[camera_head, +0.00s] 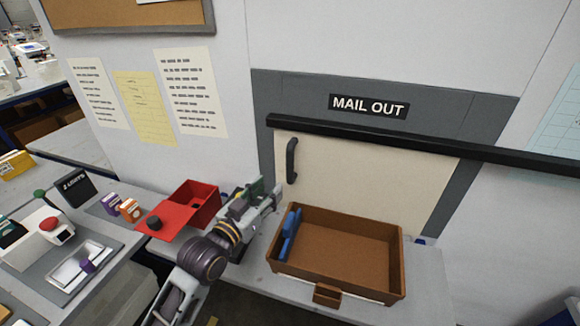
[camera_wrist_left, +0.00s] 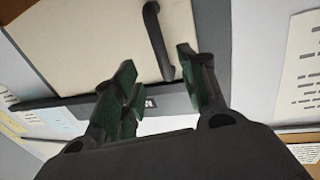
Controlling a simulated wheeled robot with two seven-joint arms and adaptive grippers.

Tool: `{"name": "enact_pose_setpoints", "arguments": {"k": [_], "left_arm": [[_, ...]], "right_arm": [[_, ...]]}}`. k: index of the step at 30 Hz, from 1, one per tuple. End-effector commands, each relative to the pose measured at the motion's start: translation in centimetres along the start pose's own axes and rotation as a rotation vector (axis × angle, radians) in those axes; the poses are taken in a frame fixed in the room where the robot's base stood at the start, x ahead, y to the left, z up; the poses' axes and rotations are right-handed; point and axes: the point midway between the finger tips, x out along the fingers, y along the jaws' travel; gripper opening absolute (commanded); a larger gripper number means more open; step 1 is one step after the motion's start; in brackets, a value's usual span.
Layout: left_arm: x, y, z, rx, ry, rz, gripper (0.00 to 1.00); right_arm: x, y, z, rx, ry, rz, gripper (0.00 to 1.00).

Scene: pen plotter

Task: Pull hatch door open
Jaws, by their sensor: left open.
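The hatch door (camera_head: 350,175) is a cream panel in a dark grey wall frame under a "MAIL OUT" sign. It looks shut, flush with the frame. Its black upright handle (camera_head: 291,160) is at the panel's left side. My left gripper (camera_head: 273,193) is open and empty, just below and left of the handle. In the left wrist view, the handle (camera_wrist_left: 158,40) appears between the two open fingertips of the gripper (camera_wrist_left: 156,60). I cannot tell from these frames whether the fingers reach around it or touch it. My right gripper is not in view.
A black bar (camera_head: 400,140) runs across the door's top. A brown tray (camera_head: 340,283) with blue items stands on the counter before the door. A red box (camera_head: 192,205) sits beside my left arm. A cluttered bench (camera_head: 95,290) is at the left.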

Motion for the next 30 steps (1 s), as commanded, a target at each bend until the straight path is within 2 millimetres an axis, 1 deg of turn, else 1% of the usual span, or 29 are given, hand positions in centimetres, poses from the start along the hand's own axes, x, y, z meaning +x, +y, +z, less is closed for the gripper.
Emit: {"name": "enact_pose_setpoints", "arguments": {"k": [7, 30], "left_arm": [[2.1, 0.1, -0.1, 0.0, 0.001, 0.001, 0.42], [9.4, 0.1, -0.1, 0.0, 0.0, 0.001, 0.42]], "right_arm": [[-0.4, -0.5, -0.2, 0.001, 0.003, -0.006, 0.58], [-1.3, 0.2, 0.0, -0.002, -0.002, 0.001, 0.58]]}}
